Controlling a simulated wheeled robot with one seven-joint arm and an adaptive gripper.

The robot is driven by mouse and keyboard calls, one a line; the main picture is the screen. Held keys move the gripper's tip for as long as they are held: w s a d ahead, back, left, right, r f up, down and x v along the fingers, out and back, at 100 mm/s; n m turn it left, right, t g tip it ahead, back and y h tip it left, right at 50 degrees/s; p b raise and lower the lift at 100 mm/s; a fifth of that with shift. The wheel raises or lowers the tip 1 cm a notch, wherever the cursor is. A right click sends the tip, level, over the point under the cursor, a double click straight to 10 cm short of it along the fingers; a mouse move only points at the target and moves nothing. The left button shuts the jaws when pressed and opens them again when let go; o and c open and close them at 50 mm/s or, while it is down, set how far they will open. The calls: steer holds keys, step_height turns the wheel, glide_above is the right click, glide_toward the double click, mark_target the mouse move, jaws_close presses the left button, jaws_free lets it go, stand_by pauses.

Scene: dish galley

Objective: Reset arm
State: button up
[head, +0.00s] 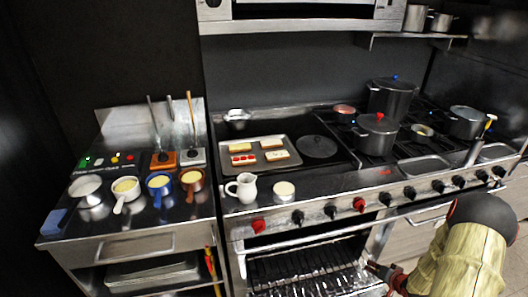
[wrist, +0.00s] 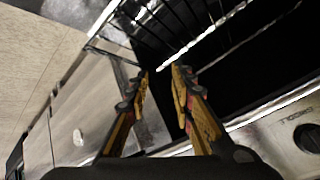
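My gripper (head: 384,274) is low in front of the stove, at the right side of the oven (head: 300,268). My arm enters from the lower right of the head view, in a pale yellow sleeve with a dark joint. In the wrist view the two orange and black fingers of the gripper (wrist: 160,78) stand apart with nothing between them. Dark oven space and rack bars (wrist: 165,22) show beyond the fingertips. I cannot tell whether a fingertip touches the oven's edge.
The stove front has a row of knobs (head: 298,216). On top stand a tray of food (head: 286,143), a white jug (head: 243,188) and several pots (head: 377,136). The left counter holds several small pans (head: 125,191). Floor shows at the lower right.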

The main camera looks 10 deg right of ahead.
steer(key=w+a+r+n+g+h, duration=0.1)
steer(key=w+a+r, duration=0.1)
steer(key=r, duration=0.7)
steer(key=w+a+r+n+h, duration=0.1)
steer(key=w+r, duration=0.2)
steer(key=r, duration=0.5)
steer(key=s+a+r+n+g, duration=0.1)
steer(key=a+r, duration=0.4)
steer(key=r, duration=0.2)
steer(key=s+a+r+n, duration=0.1)
steer(key=a+r, duration=0.3)
steer(key=r, duration=0.3)
steer(key=s+a+r+n, duration=0.1)
steer(key=s+a+r, duration=0.35)
steer(key=a, duration=0.25)
steer(key=s+a+r, duration=0.4)
steer(key=a+r, duration=0.1)
steer(key=a, duration=0.1)
steer(key=s+a+r+n+g+y, duration=0.1)
steer(key=s+a+r+n+y, duration=0.2)
steer(key=s+a, duration=0.9)
steer(key=shift+s+a+r, duration=0.15)
steer(key=shift+s+r, duration=0.2)
steer(key=shift+s, duration=0.7)
